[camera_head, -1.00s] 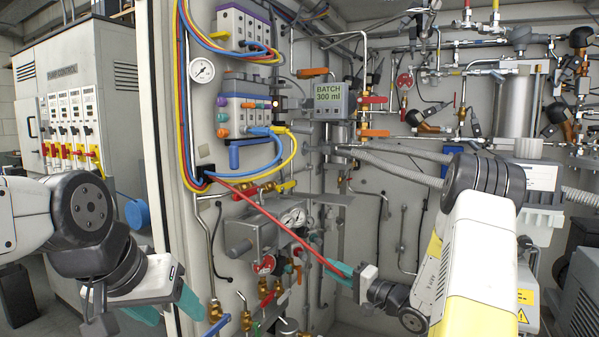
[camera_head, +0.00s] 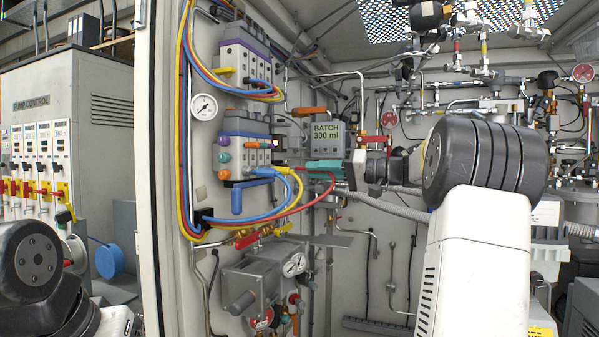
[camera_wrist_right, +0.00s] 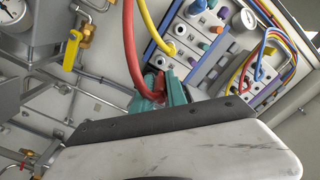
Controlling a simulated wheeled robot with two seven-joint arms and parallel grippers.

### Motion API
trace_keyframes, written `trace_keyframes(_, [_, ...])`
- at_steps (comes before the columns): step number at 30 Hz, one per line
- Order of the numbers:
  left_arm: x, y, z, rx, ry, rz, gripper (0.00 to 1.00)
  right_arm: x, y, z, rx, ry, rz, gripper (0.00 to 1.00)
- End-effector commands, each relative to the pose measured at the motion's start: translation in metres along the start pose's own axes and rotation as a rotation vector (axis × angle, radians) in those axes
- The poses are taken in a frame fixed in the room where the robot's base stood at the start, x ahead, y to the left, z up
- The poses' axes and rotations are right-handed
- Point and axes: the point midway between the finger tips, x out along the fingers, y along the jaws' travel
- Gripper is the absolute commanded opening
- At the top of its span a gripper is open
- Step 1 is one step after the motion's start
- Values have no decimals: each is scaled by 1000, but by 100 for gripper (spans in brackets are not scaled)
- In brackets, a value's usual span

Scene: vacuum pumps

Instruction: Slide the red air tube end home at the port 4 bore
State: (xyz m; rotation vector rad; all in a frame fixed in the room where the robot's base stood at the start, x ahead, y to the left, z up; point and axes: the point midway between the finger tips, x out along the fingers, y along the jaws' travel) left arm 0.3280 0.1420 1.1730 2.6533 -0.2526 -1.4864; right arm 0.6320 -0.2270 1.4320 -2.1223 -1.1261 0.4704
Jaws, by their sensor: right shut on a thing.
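The red air tube (camera_head: 298,207) comes out of the tube bundle on the panel and curves up to my right gripper (camera_head: 318,166). That gripper's teal fingers are shut on the tube near its end, level with the lower valve block (camera_head: 245,148) and just right of it. In the right wrist view the red tube (camera_wrist_right: 130,50) runs down into the shut fingers (camera_wrist_right: 163,95), beside the valve block (camera_wrist_right: 185,45). The fingers hide the tube tip, and I cannot tell which bore is port 4. My left gripper is out of view.
A blue tube (camera_head: 262,172) and a yellow tube (camera_head: 298,188) run to the lower block close to the fingers. An upper valve block (camera_head: 242,55) sits above. The batch display (camera_head: 327,133) is just behind the gripper. A gauge box (camera_head: 255,282) lies below.

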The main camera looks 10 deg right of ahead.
Motion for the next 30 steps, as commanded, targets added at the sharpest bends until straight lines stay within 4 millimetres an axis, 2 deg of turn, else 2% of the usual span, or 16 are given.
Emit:
trace_keyframes(10, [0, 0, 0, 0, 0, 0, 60, -3, 1, 2, 21, 2, 0, 0])
trace_keyframes(22, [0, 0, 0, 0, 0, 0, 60, 36, 1, 3, 22, 0, -2, 0])
trace_keyframes(30, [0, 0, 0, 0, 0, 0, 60, 44, 1, 2, 22, 2, 0, 0])
